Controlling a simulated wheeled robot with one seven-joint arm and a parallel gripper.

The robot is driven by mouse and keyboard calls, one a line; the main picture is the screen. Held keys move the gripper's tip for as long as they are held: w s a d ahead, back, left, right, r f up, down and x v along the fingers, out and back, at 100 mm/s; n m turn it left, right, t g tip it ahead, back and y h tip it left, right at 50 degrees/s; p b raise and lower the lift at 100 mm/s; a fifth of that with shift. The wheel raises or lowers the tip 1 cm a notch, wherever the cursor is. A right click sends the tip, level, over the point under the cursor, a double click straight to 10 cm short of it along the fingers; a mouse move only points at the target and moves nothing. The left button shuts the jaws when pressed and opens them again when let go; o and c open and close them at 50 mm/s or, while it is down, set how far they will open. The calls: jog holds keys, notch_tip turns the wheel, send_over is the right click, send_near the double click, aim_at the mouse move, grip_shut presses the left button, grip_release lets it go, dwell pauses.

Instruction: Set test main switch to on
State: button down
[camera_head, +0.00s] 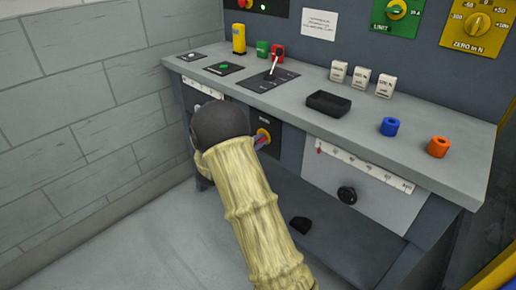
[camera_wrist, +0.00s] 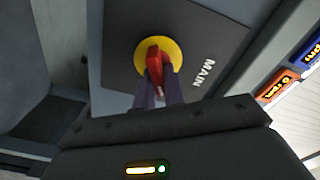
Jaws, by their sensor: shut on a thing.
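The main switch has a red handle (camera_wrist: 154,66) on a yellow round plate (camera_wrist: 174,52), set in a dark panel marked MAIN (camera_wrist: 200,72). In the wrist view my gripper (camera_wrist: 157,84) is shut on the red handle, one dark finger on each side. In the head view the yellow plate (camera_head: 263,138) shows on the bench's front, below the top. My sleeved arm reaches to it from below, and my gripper (camera_head: 257,142) is partly hidden by the dark wrist. I cannot read the switch's on and off marks.
The grey bench top (camera_head: 340,125) bears a lever panel (camera_head: 268,81), white weights (camera_head: 361,76), a black tray (camera_head: 328,104), and blue (camera_head: 389,126) and orange (camera_head: 438,147) rings. A black knob (camera_head: 347,195) juts from the front at right. Open floor lies left.

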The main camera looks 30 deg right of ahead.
jog(key=m+b, duration=0.2)
jog(key=f+m+b, duration=0.1)
jog(key=m+b, duration=0.1)
jog(key=b, duration=0.1)
jog(key=shift+s, duration=0.1)
jog(key=shift+m+b, duration=1)
jog(key=c, duration=1.5)
grip_release()
jog(key=shift+r, duration=0.15)
jog(key=p+v, duration=0.4)
jog(key=v, duration=1.3)
jog(key=shift+a, duration=0.2)
